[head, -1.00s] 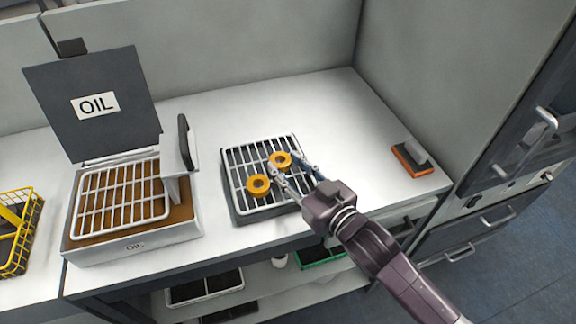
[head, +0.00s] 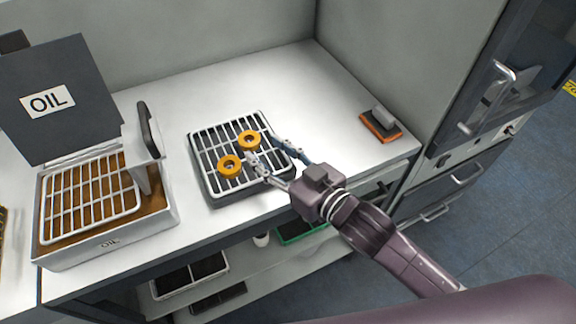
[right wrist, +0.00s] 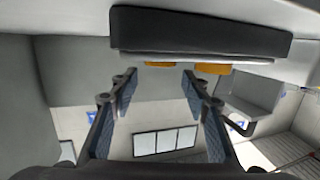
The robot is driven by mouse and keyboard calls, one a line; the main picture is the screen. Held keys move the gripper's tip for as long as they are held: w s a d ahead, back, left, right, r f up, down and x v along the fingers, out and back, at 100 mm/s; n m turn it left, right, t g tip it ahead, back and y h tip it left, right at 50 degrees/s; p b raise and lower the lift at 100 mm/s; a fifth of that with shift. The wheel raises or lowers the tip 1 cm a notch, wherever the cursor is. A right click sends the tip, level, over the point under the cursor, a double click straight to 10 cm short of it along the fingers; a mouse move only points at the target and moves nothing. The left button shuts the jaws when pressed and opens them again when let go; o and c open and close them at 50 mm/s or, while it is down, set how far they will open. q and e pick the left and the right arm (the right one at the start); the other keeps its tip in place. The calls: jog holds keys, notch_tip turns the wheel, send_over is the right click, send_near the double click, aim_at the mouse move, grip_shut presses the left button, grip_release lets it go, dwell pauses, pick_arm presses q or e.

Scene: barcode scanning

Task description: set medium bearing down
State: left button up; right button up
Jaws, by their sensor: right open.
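Two orange ring-shaped bearings lie on a white wire rack in a dark tray (head: 243,195). In the right wrist view both bearings show as orange edges beyond the open fingers (right wrist: 158,84). My left gripper is not in view.
An oil bath (head: 110,250) with a wire basket and a raised lid marked OIL (head: 60,100) stands left of the rack. An orange and grey block (head: 380,125) lies at the right of the worktop. Bins sit on the shelf below.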

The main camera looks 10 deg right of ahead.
jog(key=v, duration=0.6)
jog(key=shift+s+d+f+b, duration=0.15)
jog(key=shift+s+b, duration=0.05)
jog(key=shift+b, duration=0.2)
jog(key=shift+s+d+r, duration=0.25)
jog(key=shift+s+d, duration=0.15)
jog(key=shift+s, duration=0.2)
dwell(0.4)
